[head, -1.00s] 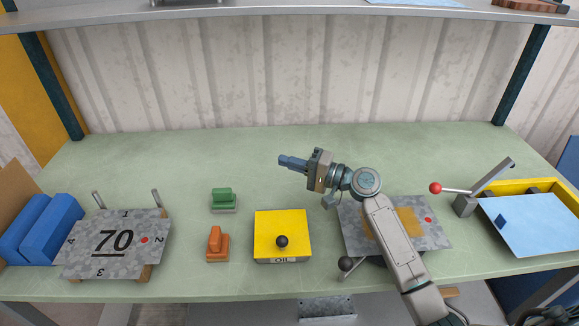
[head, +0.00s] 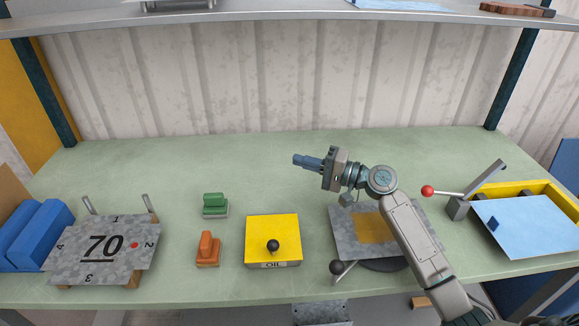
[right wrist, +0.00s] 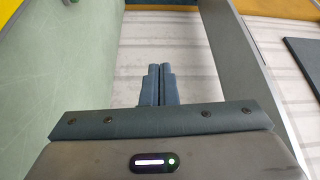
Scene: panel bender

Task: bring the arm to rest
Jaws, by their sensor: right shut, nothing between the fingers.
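My right gripper (head: 300,160) is in the head view, above the middle of the green bench, pointing left. Its fingers are shut with nothing between them; the right wrist view also shows the two fingers (right wrist: 159,84) pressed together. My right forearm comes in from the bottom right and passes over a grey mottled plate with an orange-yellow patch (head: 372,228), hiding part of it. My left gripper is not in the head view.
A yellow oil box (head: 272,234) with a black knob, an orange block (head: 207,250) and a green block (head: 215,205) stand left of the arm. A plate marked 70 (head: 105,247) lies further left. A red-knobbed lever (head: 428,190) and blue sheet (head: 527,226) are at right. The back is clear.

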